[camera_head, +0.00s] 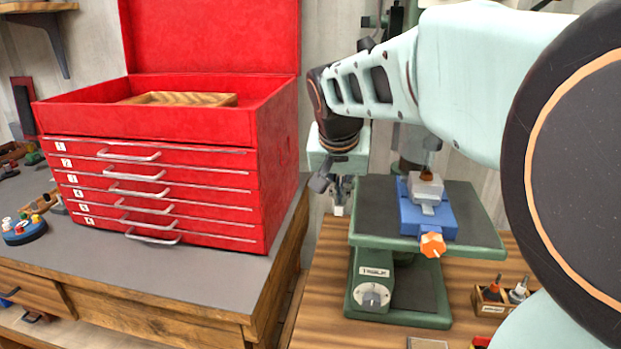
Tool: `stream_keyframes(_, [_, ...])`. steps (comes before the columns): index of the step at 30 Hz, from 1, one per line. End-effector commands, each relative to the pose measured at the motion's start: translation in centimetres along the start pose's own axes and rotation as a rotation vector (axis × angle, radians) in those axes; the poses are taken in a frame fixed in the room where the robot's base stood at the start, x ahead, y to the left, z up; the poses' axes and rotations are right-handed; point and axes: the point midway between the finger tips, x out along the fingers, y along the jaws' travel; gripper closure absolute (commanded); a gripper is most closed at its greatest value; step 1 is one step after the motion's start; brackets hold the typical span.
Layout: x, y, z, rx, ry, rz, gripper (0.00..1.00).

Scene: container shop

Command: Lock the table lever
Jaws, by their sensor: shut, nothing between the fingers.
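A green drill press stands at the right, with its square dark-topped table (382,205) at mid height above a green base (425,300). My gripper (339,207) points down just left of the table's back left corner, with its fingers shut and empty. I cannot make out the table lever; the area behind the table's left edge is partly hidden by my gripper and arm. I cannot tell whether my gripper touches anything there. A blue vise (440,222) with a grey block and an orange knob (432,245) sits on the table.
A red tool chest (275,165) with an open lid stands on a grey-topped bench (225,280) at the left, close to my gripper. A small wooden box (488,304) with bits lies right of the press base. My arm covers the upper right.

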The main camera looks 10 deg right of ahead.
Motion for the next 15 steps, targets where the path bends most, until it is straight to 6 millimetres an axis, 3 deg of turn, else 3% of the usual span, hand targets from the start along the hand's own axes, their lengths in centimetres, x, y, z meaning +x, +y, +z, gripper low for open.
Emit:
stream_keyframes(1, [0.9, 0.0, 0.6, 0.0, -0.001, 0.0, 1.0])
stream_keyframes(15, [4.5, 0.0, 3.3, -0.001, -0.003, 0.0, 1.0])
